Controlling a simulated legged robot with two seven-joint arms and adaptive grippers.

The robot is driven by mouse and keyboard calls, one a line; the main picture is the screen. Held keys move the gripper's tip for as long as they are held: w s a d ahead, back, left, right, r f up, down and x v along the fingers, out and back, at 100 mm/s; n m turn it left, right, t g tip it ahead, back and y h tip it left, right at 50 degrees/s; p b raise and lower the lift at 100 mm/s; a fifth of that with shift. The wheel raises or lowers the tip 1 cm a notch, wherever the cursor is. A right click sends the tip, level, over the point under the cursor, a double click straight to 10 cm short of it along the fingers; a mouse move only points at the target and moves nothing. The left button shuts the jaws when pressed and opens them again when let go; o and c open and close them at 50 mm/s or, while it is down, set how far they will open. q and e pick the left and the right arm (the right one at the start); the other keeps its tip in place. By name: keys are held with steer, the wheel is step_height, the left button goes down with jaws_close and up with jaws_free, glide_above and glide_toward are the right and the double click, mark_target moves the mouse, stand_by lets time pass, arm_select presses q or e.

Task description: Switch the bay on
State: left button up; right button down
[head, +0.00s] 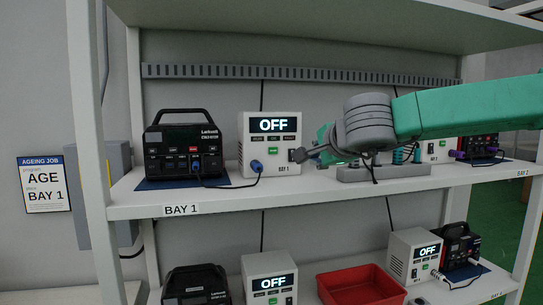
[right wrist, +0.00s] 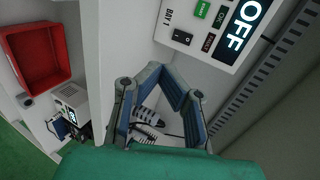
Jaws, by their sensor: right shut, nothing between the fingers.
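The white BAY 1 unit (head: 270,172) stands on the upper shelf; its display reads OFF. It has a row of small buttons, a green button (head: 273,150), a blue plug (head: 256,166) and a dark rocker switch at the right. In the right wrist view the rocker switch (right wrist: 182,37) is visible on the unit's face, near the BAY 1 print. My right gripper (head: 302,155) is shut and empty, its tip close to the switch side of the unit; contact cannot be told. In the right wrist view the gripper (right wrist: 160,72) is below the unit's face. My left gripper is not in view.
A black power station (head: 184,148) on a blue mat stands left of the unit. A sign (head: 45,184) reads AGEING JOB, AGE, BAY 1. More units stand right and below, with a red bin (head: 360,287) on the lower shelf. A shelf post (head: 92,150) is at left.

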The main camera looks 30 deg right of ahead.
mark_target(292, 162)
steer(key=w, duration=0.5)
steer(key=shift+d+f, duration=0.3)
steer(key=shift+d, duration=0.05)
steer(key=x, duration=0.6)
steer(key=d+p+x, duration=0.1)
steer(key=x, duration=0.2)
steer(key=shift+w+r, duration=0.1)
steer(key=shift+r, duration=0.3)
steer(key=shift+w, duration=0.25)
steer(key=shift+w+a+r, duration=0.1)
steer(key=shift+w+a, duration=0.05)
steer(key=shift+a, duration=0.25)
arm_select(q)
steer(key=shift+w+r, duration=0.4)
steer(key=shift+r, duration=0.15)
arm_select(e)
steer(key=shift+d, duration=0.15)
